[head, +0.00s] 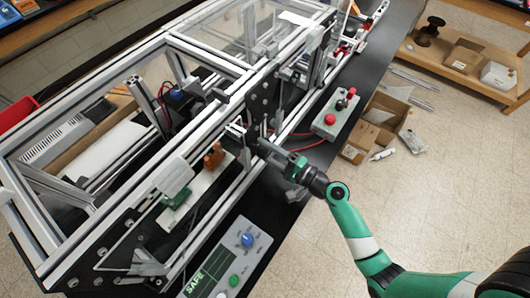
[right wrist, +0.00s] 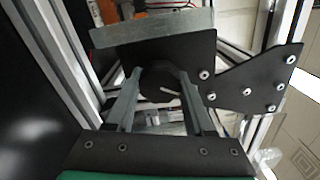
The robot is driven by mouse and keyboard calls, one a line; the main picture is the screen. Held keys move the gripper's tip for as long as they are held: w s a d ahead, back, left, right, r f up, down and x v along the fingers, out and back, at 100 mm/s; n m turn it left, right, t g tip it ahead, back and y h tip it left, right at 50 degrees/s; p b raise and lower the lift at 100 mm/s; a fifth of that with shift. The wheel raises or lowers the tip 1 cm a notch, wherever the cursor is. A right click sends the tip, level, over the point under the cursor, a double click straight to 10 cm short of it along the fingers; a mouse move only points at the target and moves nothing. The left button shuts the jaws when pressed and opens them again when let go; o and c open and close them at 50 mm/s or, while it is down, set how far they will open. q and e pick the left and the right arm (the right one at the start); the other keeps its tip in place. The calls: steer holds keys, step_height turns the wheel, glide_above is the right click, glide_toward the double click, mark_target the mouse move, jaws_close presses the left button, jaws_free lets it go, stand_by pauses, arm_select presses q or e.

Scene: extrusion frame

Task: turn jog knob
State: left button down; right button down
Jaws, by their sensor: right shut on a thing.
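A round black knob (right wrist: 158,88) with a short white mark is between the fingertips of my right gripper (right wrist: 160,78) in the right wrist view. One finger lies along each side of it, and the gripper is shut on it. In the head view, my right gripper (head: 252,143) reaches in at the front side of the extrusion frame (head: 225,108); the black knob cannot be made out there. My left gripper is not in view.
A control panel (head: 229,262) with a blue knob (head: 247,239) and a "SAFE" display lies in front of the frame. A grey box with red buttons (head: 336,113) stands on the black table to the right. Dark plates with bolts (right wrist: 250,80) are close to the fingers.

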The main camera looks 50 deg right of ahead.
steer(key=n+b, duration=0.2)
steer(key=n, duration=0.2)
steer(key=shift+r+n+b, duration=0.1)
steer(key=shift+n+b, duration=0.45)
steer(key=shift+n, duration=0.35)
steer(key=c, duration=0.6)
jaws_free()
steer(key=shift+o, duration=0.2)
